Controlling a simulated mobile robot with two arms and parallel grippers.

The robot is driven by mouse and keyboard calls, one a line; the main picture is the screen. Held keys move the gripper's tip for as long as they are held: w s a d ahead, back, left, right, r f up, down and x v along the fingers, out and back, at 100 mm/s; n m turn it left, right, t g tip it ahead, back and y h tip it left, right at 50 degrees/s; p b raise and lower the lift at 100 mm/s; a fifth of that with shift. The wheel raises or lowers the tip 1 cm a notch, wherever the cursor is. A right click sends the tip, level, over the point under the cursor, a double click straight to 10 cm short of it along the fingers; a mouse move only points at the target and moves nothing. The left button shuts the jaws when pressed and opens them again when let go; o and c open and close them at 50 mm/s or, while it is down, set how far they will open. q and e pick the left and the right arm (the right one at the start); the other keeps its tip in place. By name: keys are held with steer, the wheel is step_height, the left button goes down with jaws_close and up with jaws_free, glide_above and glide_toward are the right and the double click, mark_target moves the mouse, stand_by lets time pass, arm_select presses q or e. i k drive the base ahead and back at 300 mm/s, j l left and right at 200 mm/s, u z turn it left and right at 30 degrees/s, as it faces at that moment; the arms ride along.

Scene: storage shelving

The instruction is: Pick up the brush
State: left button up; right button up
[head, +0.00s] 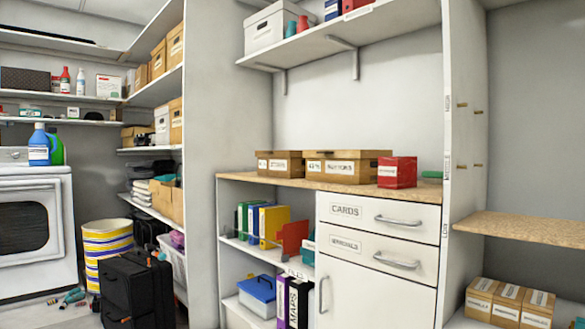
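I cannot make out a brush with certainty. A small green object (432,174) lies at the right end of the wooden countertop, beside the red box and against the side panel; its shape is too small to tell. A teal item (73,295) lies on the floor at the lower left, near the black suitcase, and is also too small to name. Neither of my grippers is in view.
The wooden countertop (345,189) bears brown boxes (350,168) and a red box (397,172). Below are drawers (380,222) and shelves of binders. A black suitcase (135,290), striped bin (107,243) and white washer (35,230) stand left. Small items litter the floor.

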mark_target(430, 177)
steer(key=i, duration=1)
